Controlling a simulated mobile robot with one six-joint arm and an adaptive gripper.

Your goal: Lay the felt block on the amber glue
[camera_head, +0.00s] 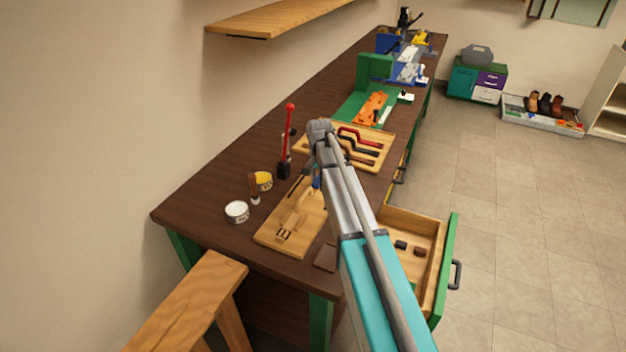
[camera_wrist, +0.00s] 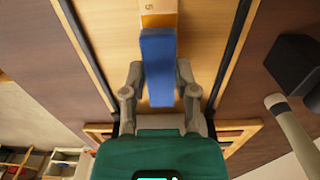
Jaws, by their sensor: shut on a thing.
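My gripper (camera_wrist: 160,75) is shut on a blue block (camera_wrist: 158,68), which is long and narrow. It seems to be the felt block, though its material cannot be told. Its far end overlaps an orange patch (camera_wrist: 158,20) on a pale strip marked "5" in the wrist view. Whether they touch cannot be told. This patch may be the amber glue. In the head view the blue block (camera_head: 316,184) shows small beside my arm, over the light wooden board (camera_head: 272,238); my arm hides part of that area.
A tray with clamps (camera_head: 376,136) lies behind. The open drawer (camera_head: 398,219) juts out at right, holding small dark blocks.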

